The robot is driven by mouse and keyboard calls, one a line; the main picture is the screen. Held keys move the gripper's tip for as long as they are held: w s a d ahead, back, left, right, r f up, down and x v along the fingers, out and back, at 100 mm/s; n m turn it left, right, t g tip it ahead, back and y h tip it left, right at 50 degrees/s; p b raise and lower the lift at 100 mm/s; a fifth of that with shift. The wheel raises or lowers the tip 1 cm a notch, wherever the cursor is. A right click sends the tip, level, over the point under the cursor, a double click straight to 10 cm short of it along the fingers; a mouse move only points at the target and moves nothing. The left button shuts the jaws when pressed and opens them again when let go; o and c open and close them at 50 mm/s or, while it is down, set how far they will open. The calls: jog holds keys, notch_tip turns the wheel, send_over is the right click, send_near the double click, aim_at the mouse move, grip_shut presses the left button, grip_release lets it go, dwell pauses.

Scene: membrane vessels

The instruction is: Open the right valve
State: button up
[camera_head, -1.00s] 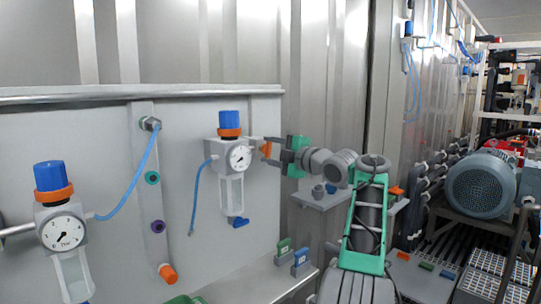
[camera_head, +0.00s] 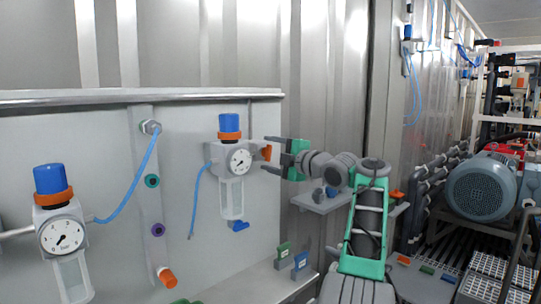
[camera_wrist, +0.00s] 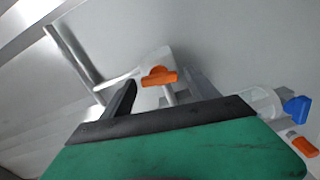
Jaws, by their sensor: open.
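The right valve has an orange handle (camera_head: 266,152) on the right side of the right-hand regulator (camera_head: 229,150), which has a blue cap and a round gauge. My gripper (camera_head: 264,154) comes in from the right with its jaws open, one finger above the handle and one below. In the wrist view the orange handle (camera_wrist: 159,76) lies between and ahead of the two dark fingers (camera_wrist: 160,92), with space on both sides. I cannot tell whether either finger touches it.
A second regulator (camera_head: 58,225) is at the lower left, with a blue hose (camera_head: 133,195) to the panel strip. A small shelf (camera_head: 322,201) stands under my wrist. An orange plug (camera_head: 167,278) protrudes low.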

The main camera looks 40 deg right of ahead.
jog(key=s+b, duration=0.1)
jog(key=s, duration=0.6)
jog(key=shift+s, duration=0.4)
jog(key=shift+d, duration=0.1)
